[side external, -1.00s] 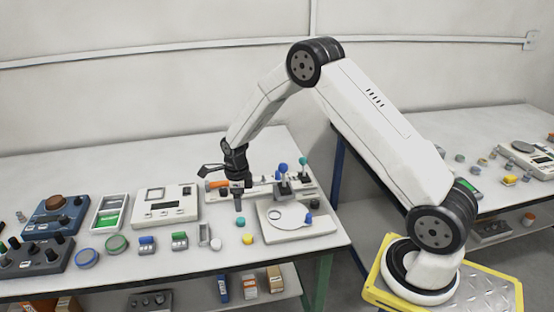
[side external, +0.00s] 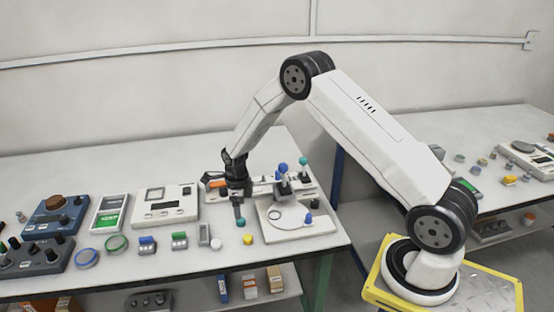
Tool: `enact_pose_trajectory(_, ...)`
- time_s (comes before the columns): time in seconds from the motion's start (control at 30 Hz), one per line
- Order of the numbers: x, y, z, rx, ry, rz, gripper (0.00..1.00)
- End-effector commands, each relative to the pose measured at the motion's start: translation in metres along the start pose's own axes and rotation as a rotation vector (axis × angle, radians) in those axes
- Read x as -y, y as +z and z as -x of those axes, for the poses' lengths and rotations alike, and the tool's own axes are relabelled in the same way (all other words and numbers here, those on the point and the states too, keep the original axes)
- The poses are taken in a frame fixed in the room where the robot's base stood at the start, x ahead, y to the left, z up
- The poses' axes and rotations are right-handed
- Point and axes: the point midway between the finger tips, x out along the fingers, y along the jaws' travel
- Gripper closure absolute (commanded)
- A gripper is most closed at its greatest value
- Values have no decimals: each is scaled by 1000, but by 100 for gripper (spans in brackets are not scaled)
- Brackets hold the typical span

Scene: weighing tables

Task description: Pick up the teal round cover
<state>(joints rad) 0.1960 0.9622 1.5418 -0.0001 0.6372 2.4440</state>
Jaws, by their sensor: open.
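A small teal round cover (side external: 240,223) lies on the near table, left of the white plate with a ring on it. My gripper (side external: 239,215) points straight down just above the cover. Its jaws are open with nothing visible between them. At this size I cannot tell whether the fingertips touch the cover or stand just over it.
A yellow round piece (side external: 248,239) and a white one (side external: 216,244) lie close in front. The white plate (side external: 296,234) and a stand with blue knobs (side external: 284,187) are to the right. Blue and green switch blocks (side external: 180,241) and a white scale (side external: 165,208) are to the left.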

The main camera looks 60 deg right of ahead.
Motion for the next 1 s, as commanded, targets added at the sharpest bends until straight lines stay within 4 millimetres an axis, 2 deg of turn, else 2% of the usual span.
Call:
enact_pose_trajectory(0.17,0,0,-10,-1,1,0,18)
enact_pose_trajectory(0.53,1,1,-46,-1,1,0,18)
enact_pose_trajectory(1.0,1,1,-51,0,0,0,18)
